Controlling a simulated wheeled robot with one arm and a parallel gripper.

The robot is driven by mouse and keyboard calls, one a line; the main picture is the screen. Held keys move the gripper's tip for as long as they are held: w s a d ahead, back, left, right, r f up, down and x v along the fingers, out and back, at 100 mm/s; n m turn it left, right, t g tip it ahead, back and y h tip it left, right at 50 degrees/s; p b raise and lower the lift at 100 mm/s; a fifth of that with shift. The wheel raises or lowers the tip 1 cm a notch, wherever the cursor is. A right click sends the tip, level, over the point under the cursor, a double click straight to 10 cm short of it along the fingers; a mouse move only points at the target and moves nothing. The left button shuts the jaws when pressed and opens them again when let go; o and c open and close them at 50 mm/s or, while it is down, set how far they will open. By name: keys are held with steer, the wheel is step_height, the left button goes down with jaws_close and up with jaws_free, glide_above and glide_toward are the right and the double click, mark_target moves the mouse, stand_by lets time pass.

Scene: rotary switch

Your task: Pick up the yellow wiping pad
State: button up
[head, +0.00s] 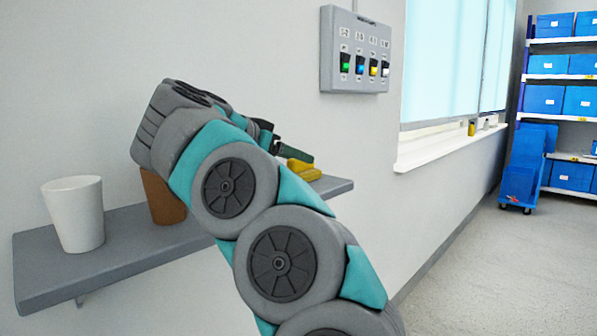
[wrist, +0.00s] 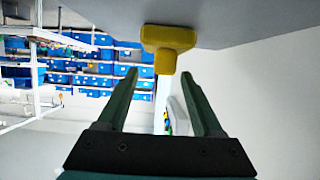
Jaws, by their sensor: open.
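The yellow wiping pad (head: 304,170) sits near the right end of the grey wall shelf (head: 130,258), partly hidden behind my arm in the head view. In the wrist view the pad (wrist: 168,40) has a wide body and a narrower part pointing between my fingers. My gripper (wrist: 160,76) is open and empty, with the pad just beyond its fingertips. The wrist picture looks turned over, with the shelf surface (wrist: 225,22) at the top. In the head view my gripper (head: 294,153) is mostly hidden by my arm, with a dark finger showing close to the pad.
A white cup (head: 74,214) and a brown cup (head: 160,198), partly behind my arm, stand on the shelf to the left. A switch panel (head: 356,52) is on the wall above. A window sill (head: 450,145) and blue-bin racks (head: 565,100) are to the right. Floor there is open.

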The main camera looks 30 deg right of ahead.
steer(key=x, duration=0.6)
steer(key=shift+w+d, duration=0.15)
steer(key=shift+w, duration=0.15)
steer(key=shift+c, duration=0.4)
jaws_close()
